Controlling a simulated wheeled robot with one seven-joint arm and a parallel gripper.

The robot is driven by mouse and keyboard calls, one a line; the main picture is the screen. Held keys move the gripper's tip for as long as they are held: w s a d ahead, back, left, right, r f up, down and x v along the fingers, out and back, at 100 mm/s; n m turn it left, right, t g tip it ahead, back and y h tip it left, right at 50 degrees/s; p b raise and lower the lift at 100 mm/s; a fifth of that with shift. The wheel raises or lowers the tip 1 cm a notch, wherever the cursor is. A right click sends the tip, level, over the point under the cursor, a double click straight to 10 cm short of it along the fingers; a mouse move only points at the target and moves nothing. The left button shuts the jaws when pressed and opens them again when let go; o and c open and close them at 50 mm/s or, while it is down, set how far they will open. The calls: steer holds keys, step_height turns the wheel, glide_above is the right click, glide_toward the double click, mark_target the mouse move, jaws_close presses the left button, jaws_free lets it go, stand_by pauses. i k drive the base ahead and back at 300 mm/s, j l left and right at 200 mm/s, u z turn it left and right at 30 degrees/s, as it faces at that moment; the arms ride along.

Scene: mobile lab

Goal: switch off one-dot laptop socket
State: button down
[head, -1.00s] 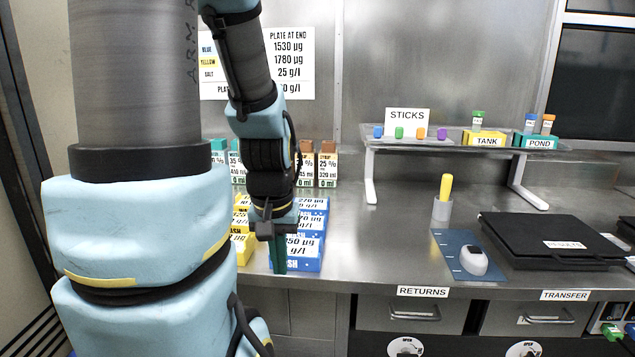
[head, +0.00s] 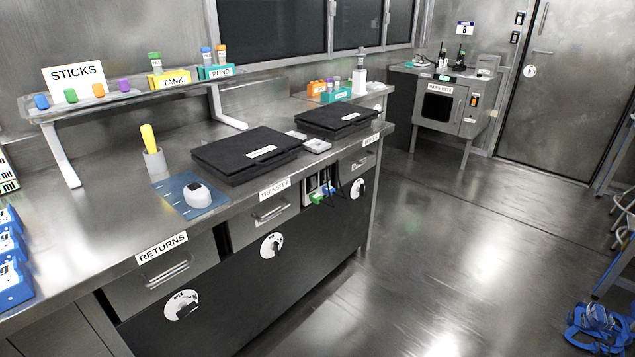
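Two closed black laptops lie on the steel bench, a nearer one (head: 240,158) and a farther one (head: 338,119). A socket panel (head: 311,184) is set in the bench front below them, between two drawers. A green plug (head: 316,199) and a blue-green plug (head: 330,191) are at its lower part, and dark cables hang beside it. The switches and any dot marks are too small to tell. My gripper is out of view.
A RETURNS drawer (head: 165,266) and a TRANSFER drawer (head: 271,208) are shut, with round dials below. Open floor (head: 430,250) lies right of the bench. A pass box (head: 438,106) stands at the back; blue items (head: 598,328) lie at the lower right.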

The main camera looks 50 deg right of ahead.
mark_target(312, 181)
steer(key=i+l+z, duration=0.1)
steer(key=l+z, duration=0.25)
steer(key=i+l+z, duration=0.15)
steer(key=l+z, duration=0.2)
steer(key=l, duration=0.15)
steer(key=i+l+z, duration=0.2)
steer(key=l+z, duration=0.15)
